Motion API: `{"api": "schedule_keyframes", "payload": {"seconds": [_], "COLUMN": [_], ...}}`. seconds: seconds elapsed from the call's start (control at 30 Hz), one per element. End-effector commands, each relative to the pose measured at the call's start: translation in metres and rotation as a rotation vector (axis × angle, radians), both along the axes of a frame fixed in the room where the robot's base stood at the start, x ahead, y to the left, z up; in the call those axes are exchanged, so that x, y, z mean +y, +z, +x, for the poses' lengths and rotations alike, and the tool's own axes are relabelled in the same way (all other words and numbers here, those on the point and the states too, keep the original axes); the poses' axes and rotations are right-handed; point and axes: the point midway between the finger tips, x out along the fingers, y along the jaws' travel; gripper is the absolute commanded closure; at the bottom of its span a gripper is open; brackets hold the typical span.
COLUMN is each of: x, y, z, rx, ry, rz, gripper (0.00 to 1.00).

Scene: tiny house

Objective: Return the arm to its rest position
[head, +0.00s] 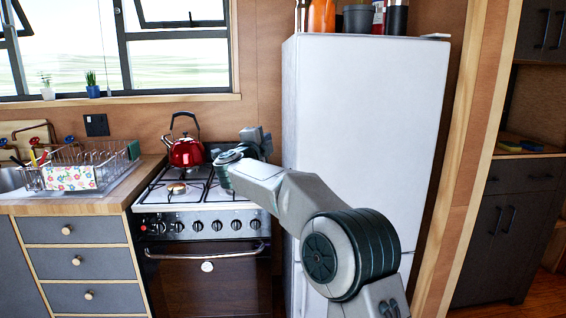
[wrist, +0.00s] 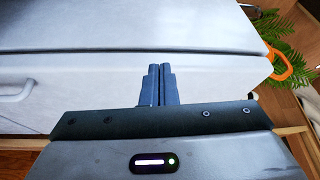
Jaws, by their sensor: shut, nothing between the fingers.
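My arm (head: 290,198) reaches from the lower right of the head view toward the stove and bends back at its far end. Its end section (head: 256,140) is up beside the left side of the white fridge, near the red kettle; my fingers are too small to make out there. In the wrist view my gripper (wrist: 157,68) is shut, its two dark fingers side by side with nothing between them. A large pale surface with a seam and a handle fills the view behind the fingers; I cannot tell how far away it is.
The fridge (head: 360,130) stands close right of my arm, with bottles on top. The red kettle (head: 186,152) sits on the stove (head: 200,220), left of my arm's end. A dish rack (head: 100,165) is on the counter. Green leaves (wrist: 290,40) show in the wrist view.

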Motion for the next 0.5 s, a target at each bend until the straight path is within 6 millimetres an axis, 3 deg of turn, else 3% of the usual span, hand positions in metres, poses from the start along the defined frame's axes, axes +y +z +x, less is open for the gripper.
{"api": "schedule_keyframes", "payload": {"seconds": [0.03, 0.2, 0.37, 0.5], "x": [0.002, 0.013, 0.004, -0.023], "y": [0.027, 0.057, 0.049, 0.019], "z": [-0.01, -0.047, -0.097, -0.153], "rx": [-0.009, 0.04, 0.172, 0.349], "ry": [0.066, 0.303, 0.492, 0.634], "rz": [-0.076, -0.362, -0.615, -0.806], "gripper": [1.0, 1.0, 1.0, 1.0]}}
